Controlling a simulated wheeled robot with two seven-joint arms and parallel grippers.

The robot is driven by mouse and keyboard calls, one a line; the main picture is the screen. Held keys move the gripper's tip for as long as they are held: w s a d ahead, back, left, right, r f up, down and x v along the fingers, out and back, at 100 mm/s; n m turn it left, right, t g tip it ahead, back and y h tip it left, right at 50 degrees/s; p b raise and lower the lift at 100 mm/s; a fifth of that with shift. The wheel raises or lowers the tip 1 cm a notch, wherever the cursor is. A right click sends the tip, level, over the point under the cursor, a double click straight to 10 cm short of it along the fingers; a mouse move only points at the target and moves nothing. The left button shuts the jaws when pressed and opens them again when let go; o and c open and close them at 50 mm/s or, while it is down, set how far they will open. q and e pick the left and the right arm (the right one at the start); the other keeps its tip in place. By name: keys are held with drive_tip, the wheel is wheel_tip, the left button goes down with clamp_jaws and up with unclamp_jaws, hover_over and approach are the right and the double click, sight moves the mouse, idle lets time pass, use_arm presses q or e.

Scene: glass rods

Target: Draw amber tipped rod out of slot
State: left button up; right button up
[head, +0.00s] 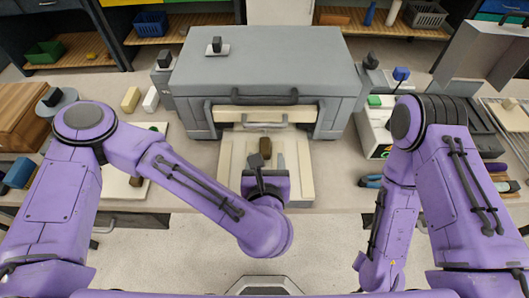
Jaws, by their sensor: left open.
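A large grey machine (262,82) stands on the table, with a wide opening low in its front. A pale cream tray or board (232,170) sticks out of the opening toward me. My left gripper (262,155) is over the tray, pointing away from me, and is open. A small brown block-like thing (264,144) shows just beyond its fingers; I cannot tell whether they touch it. No amber tipped rod can be made out, and the gripper and wrist hide part of the tray. My right arm reaches down at the right; its gripper is not in view.
A white box with a green top (375,130) stands right of the machine, with blue-handled pliers (371,181) in front. A yellow block (131,99) and a white block (151,99) lie at the left. Bare tabletop shows on both sides of the tray.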

sight(265, 142)
use_arm(q)
drive_tip(key=p+x, duration=0.2)
drive_tip(key=x, duration=0.6)
drive_tip(key=shift+w+a+f, duration=0.15)
drive_tip(key=shift+w, duration=0.25)
drive_tip(key=shift+w+f, duration=0.3)
drive_tip(key=shift+w, duration=0.25)
drive_tip(key=c, duration=1.1)
drive_tip(key=shift+s, duration=0.15)
